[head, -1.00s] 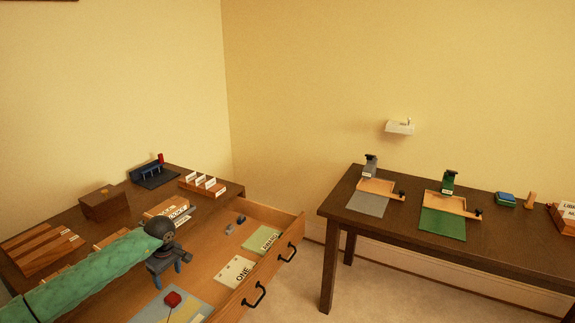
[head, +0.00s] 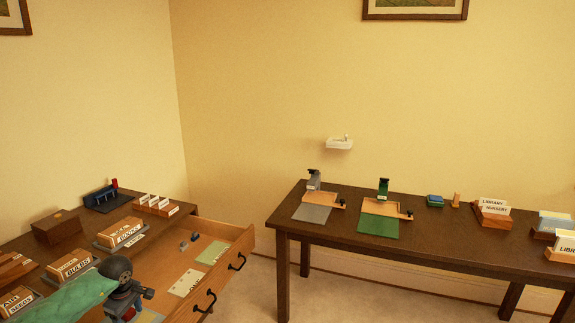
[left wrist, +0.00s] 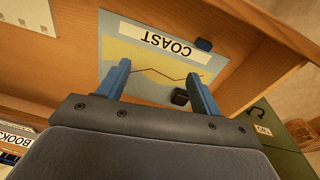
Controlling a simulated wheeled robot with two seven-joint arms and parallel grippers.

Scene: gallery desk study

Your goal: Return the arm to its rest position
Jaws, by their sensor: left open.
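My left arm, in a green sleeve (head: 65,298), comes in at the lower left of the head view. It is over the desk and the open drawer. My left gripper (left wrist: 158,72) shows two blue fingers, spread apart with nothing between them. Under it lies a map sheet labelled COAST (left wrist: 150,55) in the drawer. The fingers overlap the sheet in the picture; I cannot tell how high they are above it. In the head view the gripper's dark wrist (head: 118,270) hides part of the drawer. My right gripper is not in view.
The open wooden drawer (head: 237,238) juts out from the desk, with black handles and cards inside. Card boxes (head: 122,233) and a brown box (head: 57,226) stand on the desk. A dark table (head: 340,234) stands right, with bare floor between.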

